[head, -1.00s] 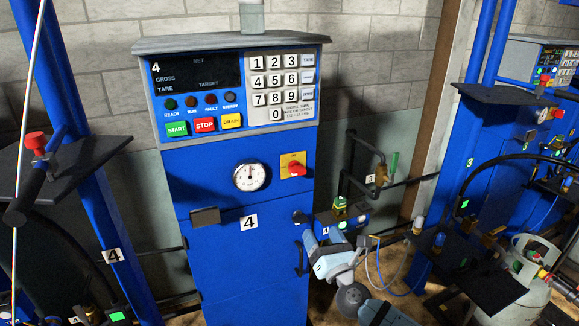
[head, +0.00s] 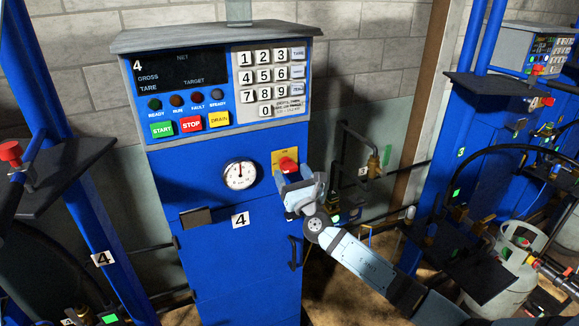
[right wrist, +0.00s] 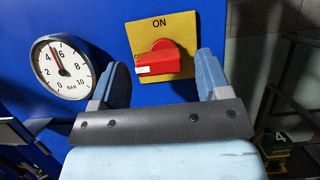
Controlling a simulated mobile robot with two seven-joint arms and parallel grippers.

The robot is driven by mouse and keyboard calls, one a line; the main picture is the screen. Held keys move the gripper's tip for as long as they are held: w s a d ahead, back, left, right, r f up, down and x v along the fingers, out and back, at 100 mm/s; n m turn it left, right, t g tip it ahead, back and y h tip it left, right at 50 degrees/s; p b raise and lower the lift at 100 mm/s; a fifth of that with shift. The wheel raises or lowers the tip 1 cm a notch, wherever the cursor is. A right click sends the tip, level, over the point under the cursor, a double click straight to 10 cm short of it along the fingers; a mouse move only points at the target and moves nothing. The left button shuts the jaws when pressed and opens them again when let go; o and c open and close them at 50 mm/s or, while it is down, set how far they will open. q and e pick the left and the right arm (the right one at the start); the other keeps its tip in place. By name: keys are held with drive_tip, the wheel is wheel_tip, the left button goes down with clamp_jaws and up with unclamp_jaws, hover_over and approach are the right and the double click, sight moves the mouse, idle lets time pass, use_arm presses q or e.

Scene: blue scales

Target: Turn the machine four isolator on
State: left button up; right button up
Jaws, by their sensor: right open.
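The machine four isolator is a red rotary knob (head: 288,163) on a yellow plate (head: 278,156), on the front of the blue cabinet marked 4. In the right wrist view the knob (right wrist: 158,60) lies horizontal, its white mark at the left by a partly hidden label. "ON" is printed above it on the plate (right wrist: 158,22). My right gripper (head: 298,177) is open just in front of and below the knob. In the right wrist view its fingers (right wrist: 162,66) stand left and right of the knob, seemingly not touching it. My left gripper is not in view.
A round pressure gauge (head: 239,174) is left of the isolator. Above are the keypad (head: 272,82) and the green START (head: 162,130), red STOP (head: 191,124) and yellow DRAIN buttons (head: 219,119). A pipe with a brass valve (head: 374,164) is at the right.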

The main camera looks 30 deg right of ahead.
drive_tip(key=shift+x, duration=0.95)
drive_tip(key=shift+c, duration=0.2)
drive_tip(key=c, duration=0.9)
